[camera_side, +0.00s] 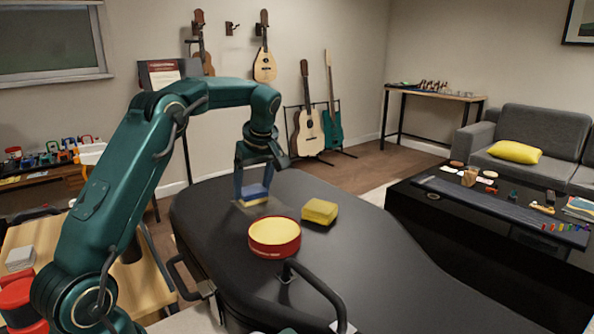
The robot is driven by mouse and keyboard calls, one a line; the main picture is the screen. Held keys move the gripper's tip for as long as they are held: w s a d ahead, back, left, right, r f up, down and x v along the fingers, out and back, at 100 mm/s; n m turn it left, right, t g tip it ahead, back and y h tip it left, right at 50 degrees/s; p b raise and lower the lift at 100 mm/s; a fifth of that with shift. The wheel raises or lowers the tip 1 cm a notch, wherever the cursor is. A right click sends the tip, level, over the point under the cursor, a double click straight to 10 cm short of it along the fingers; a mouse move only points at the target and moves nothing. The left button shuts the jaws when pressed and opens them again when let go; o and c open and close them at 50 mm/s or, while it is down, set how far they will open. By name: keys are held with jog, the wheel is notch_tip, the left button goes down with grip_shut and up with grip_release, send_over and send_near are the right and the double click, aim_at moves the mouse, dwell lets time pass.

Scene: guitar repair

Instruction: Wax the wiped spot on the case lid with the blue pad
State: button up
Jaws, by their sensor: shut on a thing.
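My gripper (254,183) is shut on the blue pad (254,192), over the far left part of the black case lid (370,262). The pad has a blue upper part and a paler underside. It is at or just above a dull greyish patch (266,209) on the lid; I cannot tell whether they touch. A round red tin (275,239) with a yellow top or filling sits on the lid in front of the pad. A yellow sponge-like block (320,211) lies on the lid to the right of the pad.
A black handle (320,286) stands up from the lid near the front. A wooden bench (140,262) is at left. A dark low table (450,224) with small items stands at right. The lid's right part is clear.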

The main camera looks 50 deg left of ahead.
aim_at(264, 209)
jog(key=shift+d, duration=3)
jog(key=shift+a, duration=3)
jog(key=shift+d, duration=0.1)
jog(key=shift+d+f, duration=0.1)
jog(key=shift+d, duration=2.85)
